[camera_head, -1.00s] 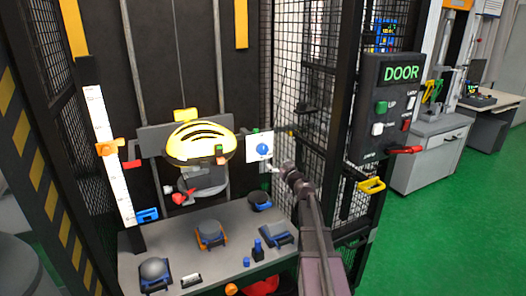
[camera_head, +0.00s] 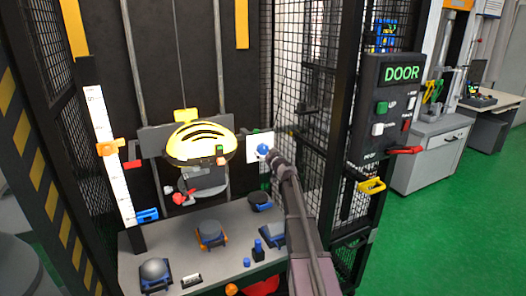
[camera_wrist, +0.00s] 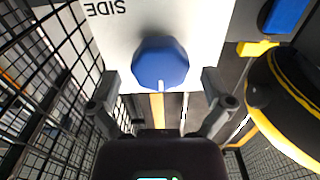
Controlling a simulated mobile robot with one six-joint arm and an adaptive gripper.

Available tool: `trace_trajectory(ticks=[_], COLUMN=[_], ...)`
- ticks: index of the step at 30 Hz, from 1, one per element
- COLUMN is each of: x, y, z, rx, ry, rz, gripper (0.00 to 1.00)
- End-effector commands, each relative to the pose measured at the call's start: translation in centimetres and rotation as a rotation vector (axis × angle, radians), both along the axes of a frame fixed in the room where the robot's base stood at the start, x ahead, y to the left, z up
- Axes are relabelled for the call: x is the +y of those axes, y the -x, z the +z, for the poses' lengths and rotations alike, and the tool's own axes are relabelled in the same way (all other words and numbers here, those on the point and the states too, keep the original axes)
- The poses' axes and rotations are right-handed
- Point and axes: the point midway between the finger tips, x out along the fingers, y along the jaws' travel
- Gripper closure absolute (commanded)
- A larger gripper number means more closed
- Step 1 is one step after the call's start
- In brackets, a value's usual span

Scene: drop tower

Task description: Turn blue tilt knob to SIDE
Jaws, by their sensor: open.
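The blue tilt knob (camera_wrist: 160,62) sits on a white plate (camera_wrist: 210,20) in the wrist view. The word SIDE is printed upside down on the plate, up and left of the knob. A pale pointer mark on the knob faces the bottom of the picture. My gripper (camera_wrist: 160,92) is open, with one finger on each side just below the knob; I cannot tell whether they touch it. In the head view the knob (camera_head: 263,149) shows on the white plate (camera_head: 254,157), with my gripper (camera_head: 272,156) close to it and partly covering the plate.
A yellow and black helmet (camera_head: 200,143) hangs left of the plate; it also shows at the right of the wrist view (camera_wrist: 285,105). Wire mesh (camera_head: 300,100) stands close on the right. Several blocks lie on the grey base (camera_head: 190,255) below. The DOOR panel (camera_head: 388,105) is farther right.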

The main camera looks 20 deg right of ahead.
Motion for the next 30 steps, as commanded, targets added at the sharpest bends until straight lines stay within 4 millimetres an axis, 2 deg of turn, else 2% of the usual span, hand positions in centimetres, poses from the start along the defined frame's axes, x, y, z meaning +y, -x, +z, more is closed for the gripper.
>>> trace_trajectory(ticks=[1,6,17,18,25,30], x=[0.0,0.0,0.1,0.1,0.0,0.0], y=[-0.8,-1.7,-1.9,-1.9,-1.9,-1.9], z=[0.0,0.0,0.0,0.0,0.0,0.0], rx=[0.000,0.000,0.000,0.000,0.000,0.000], ry=[0.000,0.000,0.000,0.000,0.000,-0.001], rz=[0.000,0.000,-0.001,-0.001,-0.001,-0.001], gripper=[0.00,0.00,0.00,0.03,0.71,0.71])
